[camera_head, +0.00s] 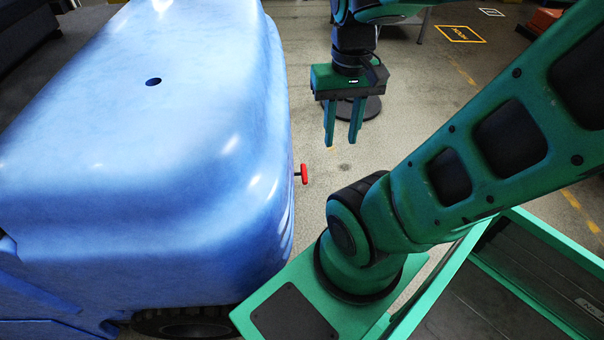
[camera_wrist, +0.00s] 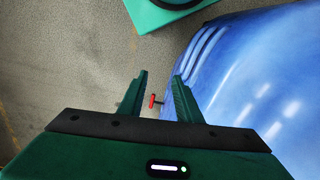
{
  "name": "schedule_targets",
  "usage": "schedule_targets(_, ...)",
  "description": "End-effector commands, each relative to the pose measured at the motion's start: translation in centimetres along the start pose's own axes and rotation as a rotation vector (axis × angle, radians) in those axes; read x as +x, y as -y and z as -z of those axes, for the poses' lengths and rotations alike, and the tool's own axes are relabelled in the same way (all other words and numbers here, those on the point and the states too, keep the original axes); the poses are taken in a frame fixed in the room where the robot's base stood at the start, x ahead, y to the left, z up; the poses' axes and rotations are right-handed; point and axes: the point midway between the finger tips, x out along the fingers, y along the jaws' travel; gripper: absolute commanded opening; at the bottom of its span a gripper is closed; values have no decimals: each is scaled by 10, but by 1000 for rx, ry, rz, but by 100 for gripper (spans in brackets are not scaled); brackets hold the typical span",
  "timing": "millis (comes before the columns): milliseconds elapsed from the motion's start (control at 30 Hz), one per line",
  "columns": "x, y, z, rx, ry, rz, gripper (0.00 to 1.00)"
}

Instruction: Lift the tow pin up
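The tow pin is a small red T-shaped handle (camera_head: 304,174) at the right side of a large blue rounded vehicle body (camera_head: 150,130). In the wrist view the red handle (camera_wrist: 152,101) shows between my finger outlines, with a short dark stem toward the blue body (camera_wrist: 245,70). My gripper (camera_head: 342,142) points down with its two green fingers apart and nothing between them. It is above and to the right of the handle in the head view, not touching it. The fingers also show apart in the wrist view (camera_wrist: 163,73). The pin's lower part is hidden.
The blue body has a dark round hole (camera_head: 154,82) on top and a dark wheel (camera_head: 185,322) below. A green-edged open box (camera_head: 535,230) is at the lower right. Grey floor (camera_head: 420,130) is clear beyond the handle, with yellow markings (camera_head: 460,34) farther off.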

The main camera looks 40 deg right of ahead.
Motion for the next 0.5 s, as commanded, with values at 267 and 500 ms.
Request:
schedule_targets(267,-5,-6,-7,0,-12,6,38)
schedule_targets(500,3,1,42,9,-11,-9,38)
